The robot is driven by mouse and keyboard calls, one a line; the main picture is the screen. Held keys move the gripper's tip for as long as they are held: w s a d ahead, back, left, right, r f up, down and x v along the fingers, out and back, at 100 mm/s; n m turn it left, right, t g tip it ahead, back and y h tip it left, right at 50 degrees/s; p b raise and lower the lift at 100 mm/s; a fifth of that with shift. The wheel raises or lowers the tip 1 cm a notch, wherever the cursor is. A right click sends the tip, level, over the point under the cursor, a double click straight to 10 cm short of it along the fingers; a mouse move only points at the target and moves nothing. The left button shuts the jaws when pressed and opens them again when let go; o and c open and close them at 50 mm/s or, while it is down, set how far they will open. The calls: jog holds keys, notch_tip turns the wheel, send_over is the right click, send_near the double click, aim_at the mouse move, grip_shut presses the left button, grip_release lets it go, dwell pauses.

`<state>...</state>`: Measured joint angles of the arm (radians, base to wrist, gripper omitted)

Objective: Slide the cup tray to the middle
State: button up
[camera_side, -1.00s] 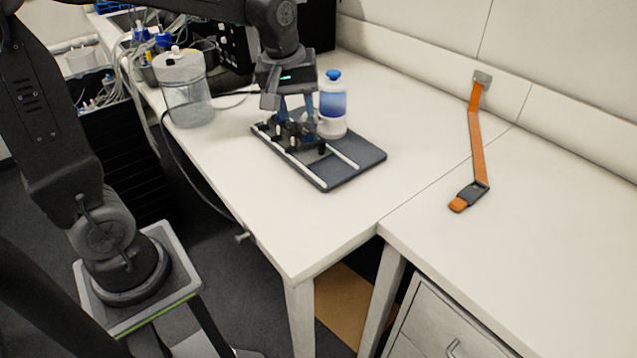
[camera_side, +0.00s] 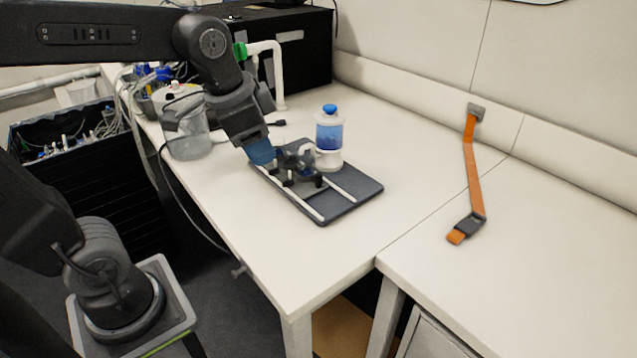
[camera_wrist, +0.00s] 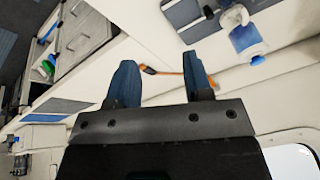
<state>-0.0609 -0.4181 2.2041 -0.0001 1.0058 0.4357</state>
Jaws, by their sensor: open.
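The cup tray (camera_side: 303,178) looks like a small dark carriage with short black posts, across two white rails on a dark board (camera_side: 351,198) in the side view. It sits on the far-left part of the rails. My gripper (camera_side: 262,152) is tilted at the tray's left side, its blue fingers partly overlapping the board's far-left corner in the picture. Whether they touch the tray I cannot tell. In the wrist view my gripper (camera_wrist: 162,80) is open, with nothing held between the fingers. The tray is not clearly seen there.
A blue-and-clear bottle (camera_side: 329,130) on a white base stands just right of the tray; it also shows in the wrist view (camera_wrist: 245,38). A clear jar (camera_side: 186,135) stands left. An orange strap (camera_side: 473,175) lies right. The table in front of the board is clear.

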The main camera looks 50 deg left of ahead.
jog(key=w+a+m+g, duration=0.25)
jog(key=w+m, duration=0.25)
jog(key=w, duration=0.5)
jog(key=m+g, duration=0.2)
jog(key=m, duration=0.4)
send_near(319, 174)
jog(key=shift+t, duration=0.25)
jog(key=f, duration=1)
jog(key=shift+s+a+f, duration=0.1)
jog(key=shift+s+f, duration=0.15)
jog(key=shift+c, duration=0.2)
grip_shut()
